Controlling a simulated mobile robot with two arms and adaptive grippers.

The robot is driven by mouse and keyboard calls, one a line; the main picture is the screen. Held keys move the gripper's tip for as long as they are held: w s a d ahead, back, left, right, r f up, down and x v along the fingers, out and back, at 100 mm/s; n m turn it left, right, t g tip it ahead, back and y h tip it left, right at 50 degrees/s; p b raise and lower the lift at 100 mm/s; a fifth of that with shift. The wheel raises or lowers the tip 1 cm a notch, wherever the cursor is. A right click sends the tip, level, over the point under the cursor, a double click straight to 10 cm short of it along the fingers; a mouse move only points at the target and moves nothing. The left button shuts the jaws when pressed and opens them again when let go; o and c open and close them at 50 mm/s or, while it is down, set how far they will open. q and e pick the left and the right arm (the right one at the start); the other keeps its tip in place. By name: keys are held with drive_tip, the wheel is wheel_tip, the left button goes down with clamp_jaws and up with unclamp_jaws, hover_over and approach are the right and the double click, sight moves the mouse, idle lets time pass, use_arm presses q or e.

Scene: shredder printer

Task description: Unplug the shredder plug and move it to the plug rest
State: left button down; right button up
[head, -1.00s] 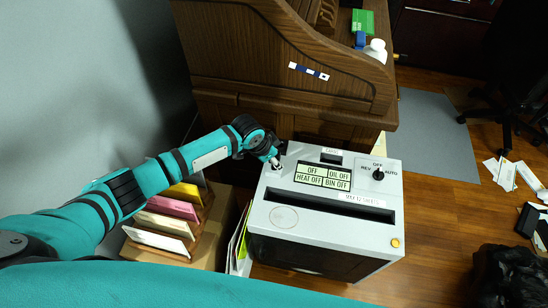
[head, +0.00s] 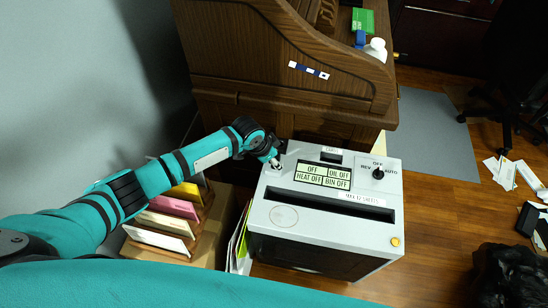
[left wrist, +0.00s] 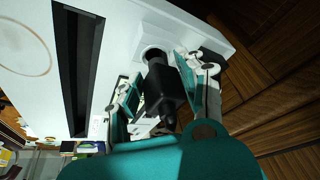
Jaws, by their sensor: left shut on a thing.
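The grey shredder (head: 333,218) stands in front of the wooden desk. My left gripper (head: 275,162) is at the back left corner of its top. In the left wrist view the gripper (left wrist: 160,80) is shut on the black plug (left wrist: 163,92), with a finger on each side. The plug is too small to make out in the head view. My right gripper is not in view.
The wooden desk (head: 280,65) rises just behind the shredder. A paper sorter with coloured envelopes (head: 172,207) stands to its left. The shredder has a black dial (head: 378,173) and a paper slot (head: 330,206). Open wooden floor lies to the right (head: 445,235).

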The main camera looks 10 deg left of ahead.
use_arm(q)
drive_tip(key=shift+f+b, duration=0.75)
drive_tip(key=shift+f, duration=0.6)
drive_tip(key=c, duration=0.7)
unclamp_jaws()
drive_tip(key=shift+r, duration=0.1)
drive_tip(key=v, duration=1.1)
drive_tip(key=shift+s+r, duration=0.15)
drive_tip(key=shift+r, duration=0.25)
drive_tip(key=shift+a, duration=0.1)
